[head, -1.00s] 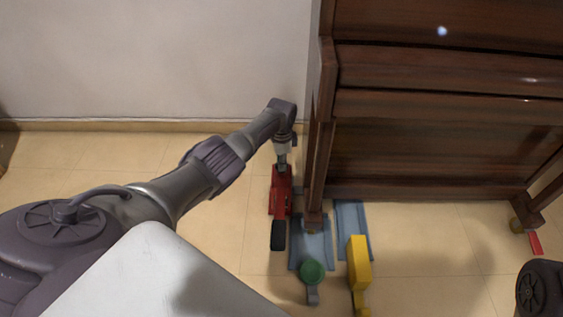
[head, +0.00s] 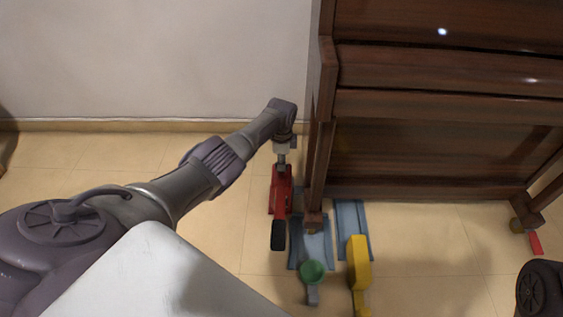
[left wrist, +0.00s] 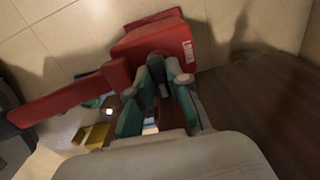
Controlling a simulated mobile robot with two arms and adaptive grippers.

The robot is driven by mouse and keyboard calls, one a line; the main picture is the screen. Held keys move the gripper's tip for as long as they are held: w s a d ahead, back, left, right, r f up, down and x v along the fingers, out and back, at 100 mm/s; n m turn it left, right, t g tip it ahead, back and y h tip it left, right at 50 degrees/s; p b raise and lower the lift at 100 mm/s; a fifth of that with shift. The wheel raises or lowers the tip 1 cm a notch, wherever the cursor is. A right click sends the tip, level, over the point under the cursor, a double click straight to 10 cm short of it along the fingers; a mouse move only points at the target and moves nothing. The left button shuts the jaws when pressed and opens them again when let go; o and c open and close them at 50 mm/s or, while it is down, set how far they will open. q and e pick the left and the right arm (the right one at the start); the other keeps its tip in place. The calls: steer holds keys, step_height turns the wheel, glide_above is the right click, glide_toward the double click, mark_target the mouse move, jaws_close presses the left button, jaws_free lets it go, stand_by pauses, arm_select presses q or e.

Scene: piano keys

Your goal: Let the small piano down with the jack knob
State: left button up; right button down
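The small piano (head: 430,150) is a dark brown upright on the right in the head view, with its near leg coming down by the blue pieces. The red jack (head: 281,185) is on the floor just left of that leg, its black-tipped handle (head: 278,235) pointing toward me. The jack also shows in the left wrist view (left wrist: 150,38). My left gripper (head: 281,160) reaches down onto the jack's far end. My right gripper is out of view.
Blue pieces (head: 352,225) lie around the near piano leg. A green round-topped object (head: 312,272) and a yellow object (head: 358,262) stand in front. A red piece (head: 535,243) lies by the far-right leg.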

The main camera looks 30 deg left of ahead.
arm_select(q)
steer(key=o, duration=0.5)
steer(key=shift+c, duration=0.2)
steer(key=shift+r, duration=0.15)
step_height(320, 180, up, 12)
steer(key=shift+f, duration=0.2)
stand_by(0.3)
